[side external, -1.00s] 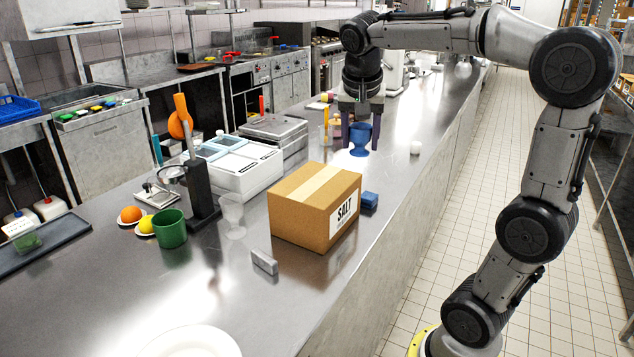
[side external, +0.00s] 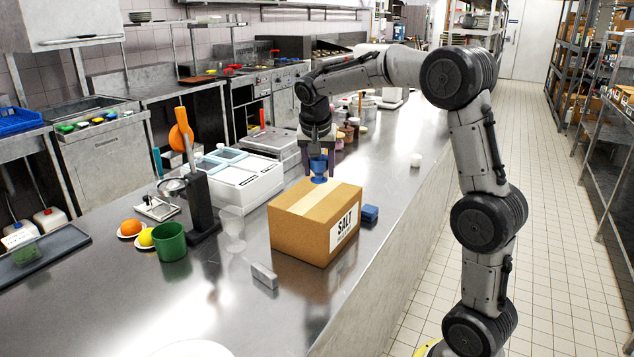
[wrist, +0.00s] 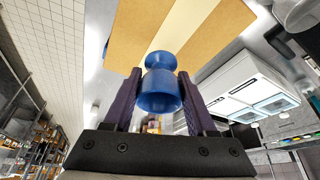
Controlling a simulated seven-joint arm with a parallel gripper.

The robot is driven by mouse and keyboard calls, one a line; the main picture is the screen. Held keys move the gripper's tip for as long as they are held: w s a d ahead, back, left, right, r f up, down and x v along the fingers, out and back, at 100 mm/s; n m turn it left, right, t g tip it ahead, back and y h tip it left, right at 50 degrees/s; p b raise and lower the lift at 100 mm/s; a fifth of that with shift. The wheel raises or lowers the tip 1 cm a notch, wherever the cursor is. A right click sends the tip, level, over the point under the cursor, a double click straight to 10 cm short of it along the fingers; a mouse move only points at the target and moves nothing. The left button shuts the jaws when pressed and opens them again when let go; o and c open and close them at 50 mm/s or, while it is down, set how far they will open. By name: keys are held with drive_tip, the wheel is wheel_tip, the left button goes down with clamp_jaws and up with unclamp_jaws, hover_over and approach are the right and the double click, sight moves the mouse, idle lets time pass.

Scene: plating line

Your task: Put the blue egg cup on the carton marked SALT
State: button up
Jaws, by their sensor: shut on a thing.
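The blue egg cup (side external: 319,167) is between the fingers of my gripper (side external: 319,168). In the wrist view the cup (wrist: 160,90) sits between both purple fingers of my gripper (wrist: 158,95), which is shut on it. The carton marked SALT (side external: 302,226) is a brown box with a pale tape strip on top and a white label on its side. In the side view the cup appears upright at the far part of the carton's top. The carton also shows beyond the cup in the wrist view (wrist: 112,42). I cannot tell whether the cup's foot touches the carton.
A blue block (side external: 370,213) lies right of the carton. A clear goblet (side external: 232,228) and a green mug (side external: 171,242) stand to the left. A white bin unit (side external: 232,180) stands behind left.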

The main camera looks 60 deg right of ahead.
sight(316, 176)
drive_tip(key=shift+w+d+f, duration=0.1)
drive_tip(key=shift+w+f, duration=0.1)
drive_tip(key=shift+f, duration=0.1)
drive_tip(key=shift+w+d+f, duration=0.1)
drive_tip(key=shift+w+f, duration=0.1)
drive_tip(key=shift+f, duration=1.6)
drive_tip(key=shift+f, duration=0.1)
drive_tip(key=o, duration=1.4)
drive_tip(key=shift+c, duration=0.2)
